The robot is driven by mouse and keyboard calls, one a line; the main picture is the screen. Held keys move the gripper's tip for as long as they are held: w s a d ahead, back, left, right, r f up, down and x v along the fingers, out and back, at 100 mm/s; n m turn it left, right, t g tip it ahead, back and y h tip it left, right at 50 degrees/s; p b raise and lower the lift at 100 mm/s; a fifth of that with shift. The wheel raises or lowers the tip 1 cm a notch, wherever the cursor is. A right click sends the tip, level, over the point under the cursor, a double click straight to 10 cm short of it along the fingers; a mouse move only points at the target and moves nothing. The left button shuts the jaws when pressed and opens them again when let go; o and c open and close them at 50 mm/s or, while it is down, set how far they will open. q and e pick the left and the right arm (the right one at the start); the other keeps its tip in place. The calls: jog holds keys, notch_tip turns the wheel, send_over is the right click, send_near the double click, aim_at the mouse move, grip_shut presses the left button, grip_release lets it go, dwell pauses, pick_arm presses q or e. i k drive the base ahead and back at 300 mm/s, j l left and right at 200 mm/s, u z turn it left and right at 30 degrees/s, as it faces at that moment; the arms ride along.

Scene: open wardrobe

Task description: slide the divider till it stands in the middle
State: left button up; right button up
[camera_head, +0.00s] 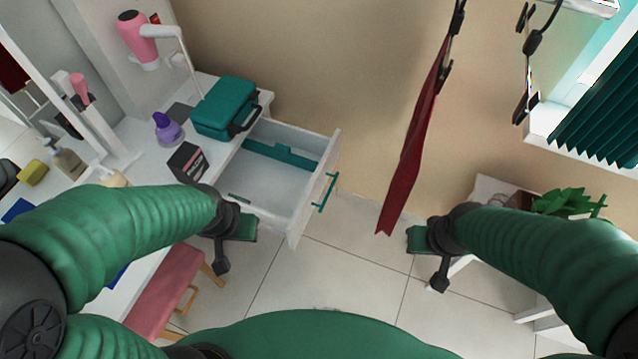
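A white drawer (293,231) stands pulled out from the white vanity. A teal divider (282,154) lies across the inside of the drawer, close to its far side wall. A small teal strip (239,197) shows near the opposite side; I cannot tell what it belongs to. My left gripper (247,229) is beside the drawer's near side, apart from the divider. My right gripper (418,239) hangs over the floor to the right of the drawer, far from it. Neither gripper visibly holds anything; the finger gaps are too small to make out.
A teal case (224,107), a purple bottle (167,129) and a dark box (187,162) stand on the vanity top beside the drawer. A pink stool (166,292) is below my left arm. A red cloth (412,155) hangs between drawer and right gripper. Tiled floor lies free in the middle.

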aim_at(282, 153)
jog(key=u, duration=0.15)
jog(key=i+j+u, duration=0.1)
jog(key=i, duration=0.2)
jog(key=i+j+u, duration=0.1)
jog(key=i+j+z, duration=0.6)
jog(key=i+l, duration=0.05)
jog(key=l, duration=0.05)
